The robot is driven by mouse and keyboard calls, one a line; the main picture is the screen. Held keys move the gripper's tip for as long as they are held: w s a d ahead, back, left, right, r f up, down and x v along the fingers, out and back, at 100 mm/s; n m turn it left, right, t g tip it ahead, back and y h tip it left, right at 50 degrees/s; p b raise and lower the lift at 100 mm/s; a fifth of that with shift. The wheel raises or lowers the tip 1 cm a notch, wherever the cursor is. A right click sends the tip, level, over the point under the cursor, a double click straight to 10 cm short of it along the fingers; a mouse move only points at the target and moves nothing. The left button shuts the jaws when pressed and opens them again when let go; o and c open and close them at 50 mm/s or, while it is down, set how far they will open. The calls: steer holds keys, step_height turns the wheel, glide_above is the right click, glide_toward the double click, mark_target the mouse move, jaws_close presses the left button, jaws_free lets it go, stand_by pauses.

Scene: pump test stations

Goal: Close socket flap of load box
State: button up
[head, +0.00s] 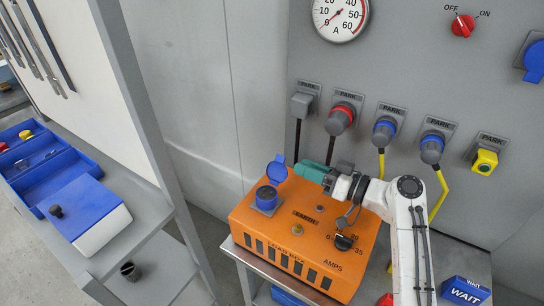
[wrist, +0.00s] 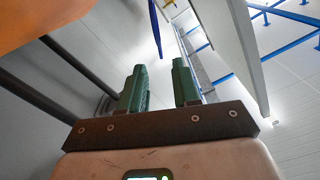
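The orange load box (head: 300,262) stands on a metal cart. Its blue socket (head: 266,198) is on the top left, and the round blue flap (head: 277,168) stands raised behind it, so the socket is uncovered. My gripper (head: 302,170) has green fingers and reaches in from the right, just right of the flap. In the wrist view, the fingers of my gripper (wrist: 160,78) are apart with nothing between them. A blue strip (wrist: 155,28) shows beyond the fingertips; I cannot tell if it is the flap. The load box (wrist: 45,20) fills the upper left corner there.
A black knob (head: 343,242) stands on the box's front right. A shelf with blue bins (head: 50,175) is at left.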

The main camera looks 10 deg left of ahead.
mark_target(275, 156)
steer(key=p+x, duration=0.1)
steer(key=x, duration=0.8)
steer(key=shift+a+p, duration=0.25)
steer(key=shift+p, duration=0.05)
steer(key=shift+c, duration=0.4)
jaws_close()
stand_by(0.6)
